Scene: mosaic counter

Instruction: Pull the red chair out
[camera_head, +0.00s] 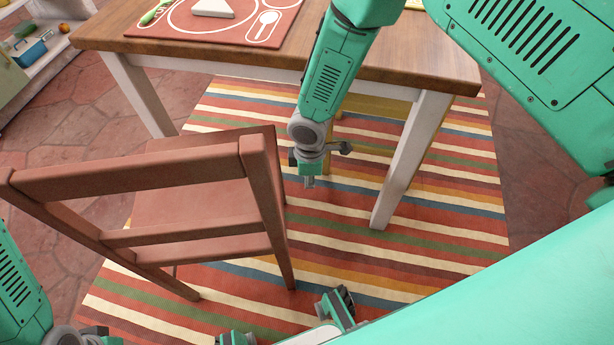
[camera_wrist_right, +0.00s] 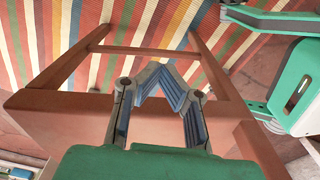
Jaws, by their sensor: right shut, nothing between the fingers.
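The red-brown wooden chair (camera_head: 205,190) stands upright on the striped rug, its backrest toward me and its seat toward the table. My right gripper (camera_head: 308,182) points down just right of the chair, beside the table's front edge. It is shut and empty. I see no contact with the chair in the head view. In the right wrist view the shut fingers (camera_wrist_right: 157,75) show in front of the chair (camera_wrist_right: 70,112), whose frame spreads behind them.
A wooden table (camera_head: 400,62) with white legs stands behind the chair. A red placemat (camera_head: 150,25) lies on it with a white wedge (camera_head: 213,8). A yellow piece (camera_head: 375,107) shows under the table. Shelves (camera_head: 50,55) stand far left.

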